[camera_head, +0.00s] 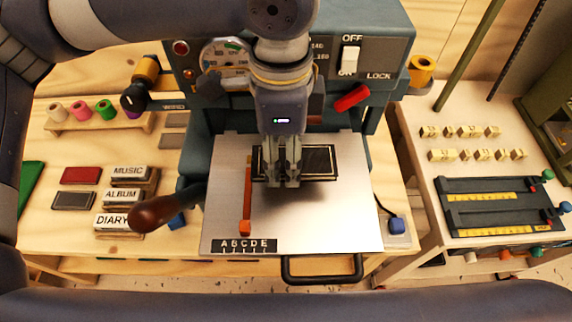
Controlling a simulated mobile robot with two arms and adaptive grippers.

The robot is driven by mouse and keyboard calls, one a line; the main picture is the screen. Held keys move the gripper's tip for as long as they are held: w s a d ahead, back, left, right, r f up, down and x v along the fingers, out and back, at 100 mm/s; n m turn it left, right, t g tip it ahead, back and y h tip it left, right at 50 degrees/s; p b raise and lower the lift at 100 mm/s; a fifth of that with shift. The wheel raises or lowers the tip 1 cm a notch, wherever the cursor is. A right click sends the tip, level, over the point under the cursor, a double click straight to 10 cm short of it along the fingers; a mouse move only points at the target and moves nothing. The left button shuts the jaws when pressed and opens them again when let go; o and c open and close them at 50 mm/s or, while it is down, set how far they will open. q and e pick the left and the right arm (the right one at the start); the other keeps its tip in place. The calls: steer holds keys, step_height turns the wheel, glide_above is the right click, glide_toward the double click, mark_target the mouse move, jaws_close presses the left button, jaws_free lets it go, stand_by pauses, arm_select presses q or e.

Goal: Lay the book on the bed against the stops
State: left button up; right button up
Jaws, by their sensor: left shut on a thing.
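The book (322,162) is dark with gold border lines. It is in my left gripper (283,180), which comes down from above and is shut on it; the fingers hide its middle. The book is over the rear middle of the bed (340,220), a pale metal plate. A shadow shows on the plate below it; I cannot tell if it touches the plate. An orange-brown bar with an orange block (246,227) runs along the left of the bed, close to the book's left edge. Any stop behind the book is hidden. My right gripper is not in view.
The dark teal press (385,50) stands behind the bed. A brown-knobbed lever (155,212) juts out at the left. Labelled blocks (122,196) and foil rolls (80,110) are on the left table; type pieces and a black holder (500,203) are on the right. The bed's front right is clear.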

mark_target(283, 160)
arm_select(q)
steer(key=shift+a+f, duration=0.1)
steer(key=shift+f, duration=0.55)
step_height(283, 160, down, 2)
steer(key=shift+f, duration=0.6)
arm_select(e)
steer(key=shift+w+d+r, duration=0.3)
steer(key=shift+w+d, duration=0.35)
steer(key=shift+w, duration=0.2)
arm_select(q)
steer(key=shift+f, duration=0.1)
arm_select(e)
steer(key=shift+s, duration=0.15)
arm_select(q)
steer(key=o, duration=1.1)
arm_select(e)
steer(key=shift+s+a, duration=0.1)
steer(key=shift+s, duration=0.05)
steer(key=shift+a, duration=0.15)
